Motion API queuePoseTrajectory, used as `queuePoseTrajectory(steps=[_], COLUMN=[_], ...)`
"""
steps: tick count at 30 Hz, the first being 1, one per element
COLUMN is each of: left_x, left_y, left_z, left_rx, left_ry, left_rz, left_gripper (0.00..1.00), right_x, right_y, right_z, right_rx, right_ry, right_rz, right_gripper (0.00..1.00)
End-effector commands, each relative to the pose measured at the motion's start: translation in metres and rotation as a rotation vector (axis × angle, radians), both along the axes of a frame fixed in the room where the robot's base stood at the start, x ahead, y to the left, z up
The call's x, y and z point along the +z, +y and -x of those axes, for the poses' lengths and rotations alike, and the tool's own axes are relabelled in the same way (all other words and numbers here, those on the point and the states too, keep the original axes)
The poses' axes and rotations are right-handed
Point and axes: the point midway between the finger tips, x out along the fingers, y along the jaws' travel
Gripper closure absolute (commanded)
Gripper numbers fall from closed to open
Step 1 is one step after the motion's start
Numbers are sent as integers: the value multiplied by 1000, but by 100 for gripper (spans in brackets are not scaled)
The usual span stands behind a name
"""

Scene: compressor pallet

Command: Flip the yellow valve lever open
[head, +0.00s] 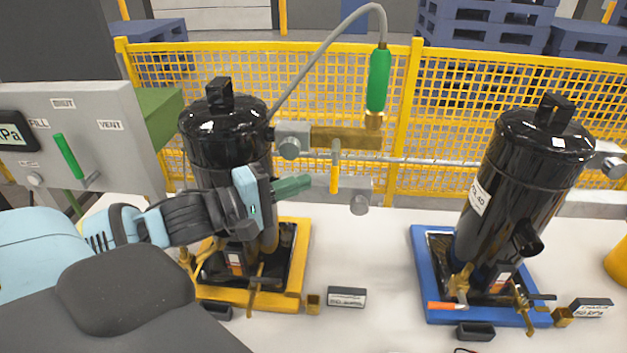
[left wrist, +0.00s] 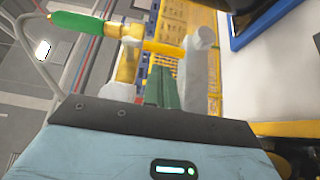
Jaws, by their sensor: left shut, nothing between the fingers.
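The yellow valve lever (head: 334,177) hangs straight down below the brass valve body (head: 345,138), beside the left black compressor (head: 228,140). My left gripper (head: 307,182) has green fingers, shut and empty. Its tips point right and end a little left of the lever in the head view. In the left wrist view the closed fingers (left wrist: 162,88) point up towards the lever (left wrist: 165,48), which crosses just beyond the tips. I cannot tell whether they touch it. My right gripper is not in view.
A grey hose with a green grip (head: 379,80) rises from the brass fitting. A grey control panel (head: 75,135) with a green lever stands at left. Another black compressor (head: 522,190) stands on a blue tray (head: 425,270). Yellow mesh fence (head: 470,110) runs behind.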

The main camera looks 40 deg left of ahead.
Motion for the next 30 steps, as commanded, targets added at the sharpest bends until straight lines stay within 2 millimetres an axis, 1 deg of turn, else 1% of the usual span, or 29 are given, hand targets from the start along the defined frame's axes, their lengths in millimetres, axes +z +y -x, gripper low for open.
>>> queuePoseTrajectory(steps=[6,12,18,30], left_x=[0,1,1,0], left_y=[-7,-11,-13,-13], left_z=[-16,-25,-29,-29], left_rx=[1,0,1,0], left_ry=[-2,-3,-1,-1], left_rz=[1,-1,0,0], left_gripper=[100,100,100,100], right_x=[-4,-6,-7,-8], right_y=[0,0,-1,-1], right_z=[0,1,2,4], right_rx=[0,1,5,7], right_ry=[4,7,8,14], right_rz=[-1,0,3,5], right_gripper=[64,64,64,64])
